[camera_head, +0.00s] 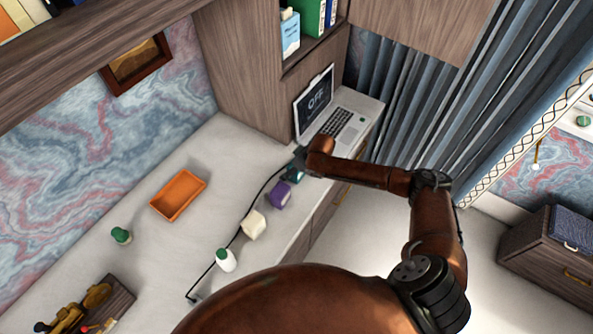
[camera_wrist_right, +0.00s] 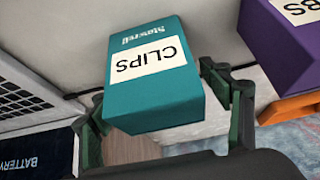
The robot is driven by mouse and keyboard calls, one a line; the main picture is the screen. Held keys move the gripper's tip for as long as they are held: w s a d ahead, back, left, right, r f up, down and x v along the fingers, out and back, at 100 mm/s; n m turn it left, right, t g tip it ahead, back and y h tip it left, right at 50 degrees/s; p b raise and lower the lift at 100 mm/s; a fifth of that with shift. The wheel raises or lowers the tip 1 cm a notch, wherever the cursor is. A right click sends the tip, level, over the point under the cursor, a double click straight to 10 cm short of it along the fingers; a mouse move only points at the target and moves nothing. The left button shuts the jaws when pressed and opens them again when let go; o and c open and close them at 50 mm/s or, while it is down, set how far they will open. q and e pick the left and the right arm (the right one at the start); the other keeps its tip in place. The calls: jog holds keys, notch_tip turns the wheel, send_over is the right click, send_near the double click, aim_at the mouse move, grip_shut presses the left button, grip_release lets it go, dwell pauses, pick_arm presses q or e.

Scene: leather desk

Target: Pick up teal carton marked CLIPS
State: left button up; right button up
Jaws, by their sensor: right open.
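The teal carton marked CLIPS (camera_wrist_right: 152,100) stands on the desk and fills the middle of the right wrist view, its label upside down there. In the head view only a small part of the teal carton (camera_head: 295,177) shows beside my right gripper (camera_head: 302,163). In the wrist view the right gripper's fingers (camera_wrist_right: 155,112) are open, one on each side of the carton's near end. I cannot tell whether they touch it. My left gripper is not in view.
A purple carton (camera_head: 280,195) stands close by, then a white carton (camera_head: 254,225) and a white bottle (camera_head: 226,261). A black cable (camera_head: 206,272) runs along the desk. An open laptop (camera_head: 340,126) sits beyond. An orange tray (camera_head: 167,213) lies further left.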

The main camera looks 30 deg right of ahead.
jog(key=shift+c, duration=0.3)
jog(key=c, duration=1.3)
